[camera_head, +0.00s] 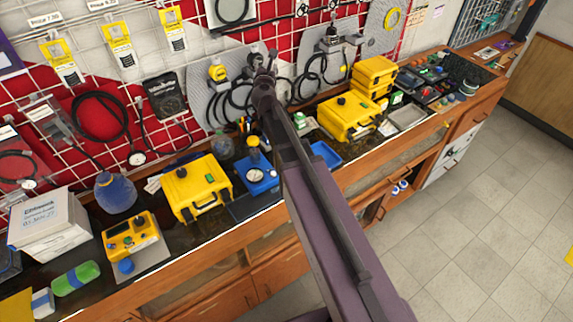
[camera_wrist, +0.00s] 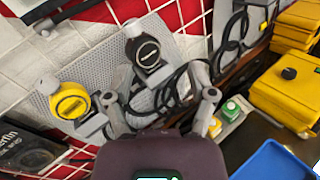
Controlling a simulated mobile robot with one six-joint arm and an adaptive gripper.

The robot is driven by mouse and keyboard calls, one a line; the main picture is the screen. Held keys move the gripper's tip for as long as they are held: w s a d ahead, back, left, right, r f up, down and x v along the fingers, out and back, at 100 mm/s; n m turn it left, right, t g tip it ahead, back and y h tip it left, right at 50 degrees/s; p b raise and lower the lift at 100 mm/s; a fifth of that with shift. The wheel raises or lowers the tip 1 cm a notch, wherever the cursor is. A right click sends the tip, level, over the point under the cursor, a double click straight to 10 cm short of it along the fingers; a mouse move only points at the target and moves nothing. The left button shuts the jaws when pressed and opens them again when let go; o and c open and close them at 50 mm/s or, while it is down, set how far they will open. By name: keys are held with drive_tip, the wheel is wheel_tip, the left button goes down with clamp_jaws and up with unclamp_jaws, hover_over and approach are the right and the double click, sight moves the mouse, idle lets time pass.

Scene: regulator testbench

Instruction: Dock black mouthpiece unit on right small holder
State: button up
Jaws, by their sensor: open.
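In the wrist view the black mouthpiece unit (camera_wrist: 147,52), with a round black face, sits at a grey holder (camera_wrist: 158,76) on the perforated grey panel (camera_wrist: 95,65). Its exact seating cannot be told. A yellow mouthpiece unit (camera_wrist: 70,103) sits on another grey holder to its left; it also shows in the head view (camera_head: 217,73). My gripper (camera_wrist: 163,82) is open, its two grey fingers apart with nothing clearly between them. The black unit appears beyond the fingers, apart from them. In the head view my gripper (camera_head: 263,72) is in front of the panel and partly hides this area.
Black hoses (camera_wrist: 175,90) hang below the holders, close to the fingers. The bench below holds yellow cases (camera_head: 200,188), a blue gauge unit (camera_head: 258,176) and a blue tray (camera_head: 326,154). Another perforated panel with a regulator (camera_head: 333,40) is to the right.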

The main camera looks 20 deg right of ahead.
drive_tip(key=s+d+f+m+g+h, duration=0.1)
drive_tip(key=s+d+f+m+g, duration=0.2)
drive_tip(key=s+f+m+g, duration=0.45)
drive_tip(key=s+d+f+m+g+h, duration=0.15)
drive_tip(key=s+d+f+m, duration=0.25)
drive_tip(key=s+m, duration=0.6)
drive_tip(key=s+a+f+m+g+y, duration=0.3)
drive_tip(key=s+a+m+g, duration=0.1)
drive_tip(key=s+m, duration=0.2)
drive_tip(key=s+a+f+m+g+y, duration=0.3)
drive_tip(key=s+m, duration=0.3)
drive_tip(key=s, duration=0.2)
drive_tip(key=shift+s+a+f+m+g+y, duration=0.2)
drive_tip(key=shift+a+m+g+y, duration=0.15)
drive_tip(key=shift+a+g, duration=0.25)
wheel_tip(320, 180, down, 9)
drive_tip(key=b, duration=0.8)
drive_tip(key=shift+r+b, duration=0.2)
drive_tip(key=shift+b, duration=0.15)
drive_tip(key=shift+o, duration=0.2)
drive_tip(key=shift+a, duration=0.1)
